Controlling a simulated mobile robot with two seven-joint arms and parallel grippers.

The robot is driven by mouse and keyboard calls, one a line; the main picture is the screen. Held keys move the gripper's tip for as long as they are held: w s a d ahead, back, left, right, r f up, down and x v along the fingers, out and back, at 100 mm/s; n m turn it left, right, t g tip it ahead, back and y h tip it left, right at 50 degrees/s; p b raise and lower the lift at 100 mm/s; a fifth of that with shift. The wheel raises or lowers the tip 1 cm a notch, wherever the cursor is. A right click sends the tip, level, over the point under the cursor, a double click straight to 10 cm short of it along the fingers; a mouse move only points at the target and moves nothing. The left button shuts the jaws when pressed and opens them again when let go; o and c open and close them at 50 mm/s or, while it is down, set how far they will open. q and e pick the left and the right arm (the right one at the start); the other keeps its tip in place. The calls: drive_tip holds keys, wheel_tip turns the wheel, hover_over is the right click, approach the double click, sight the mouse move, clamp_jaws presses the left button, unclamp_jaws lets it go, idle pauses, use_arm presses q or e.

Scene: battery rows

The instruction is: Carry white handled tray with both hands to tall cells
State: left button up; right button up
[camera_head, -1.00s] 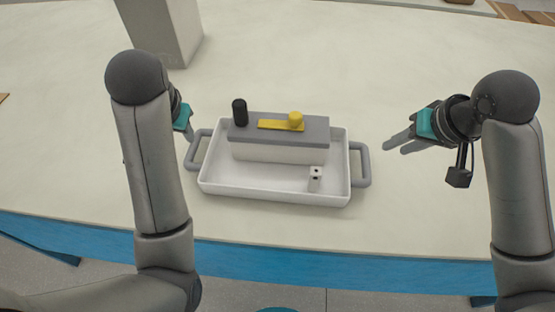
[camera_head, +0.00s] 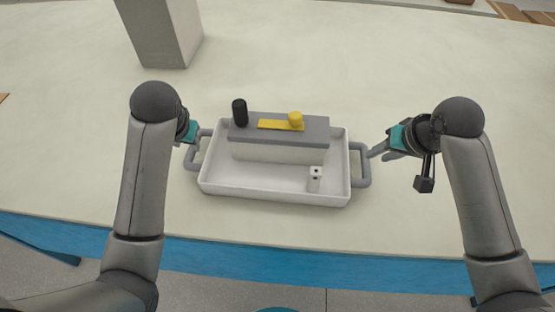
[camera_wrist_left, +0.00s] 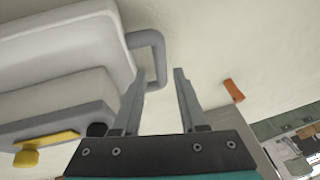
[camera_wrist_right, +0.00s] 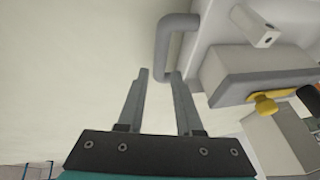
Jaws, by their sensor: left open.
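The white tray (camera_head: 275,192) with grey looped handles stands level on the table. Its left handle (camera_head: 194,150) and right handle (camera_head: 361,165) stick out at the sides. My left gripper (camera_wrist_left: 159,72) is open and empty; in its wrist view the outer bar of the handle (camera_wrist_left: 159,55) appears between the fingertips. My right gripper (camera_wrist_right: 160,72) is open; the handle's bar (camera_wrist_right: 161,50) shows between or just beyond its fingertips. I cannot tell how deep either bar sits. I cannot identify the tall cells.
In the tray sit a grey-topped white block (camera_head: 278,150) with a black cylinder (camera_head: 240,112) and a yellow strip with a knob (camera_head: 280,124), and a small white piece (camera_head: 314,179). A tall grey block (camera_head: 163,30) stands behind left. The table right of the tray is clear.

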sight(191, 150)
use_arm(q)
drive_tip(key=shift+x, duration=4)
use_arm(e)
drive_tip(key=shift+x, duration=3.95)
use_arm(q)
drive_tip(key=c, duration=0.5)
use_arm(e)
drive_tip(key=c, duration=0.5)
use_arm(q)
clamp_jaws()
use_arm(e)
clamp_jaws()
drive_tip(key=shift+r, duration=0.1)
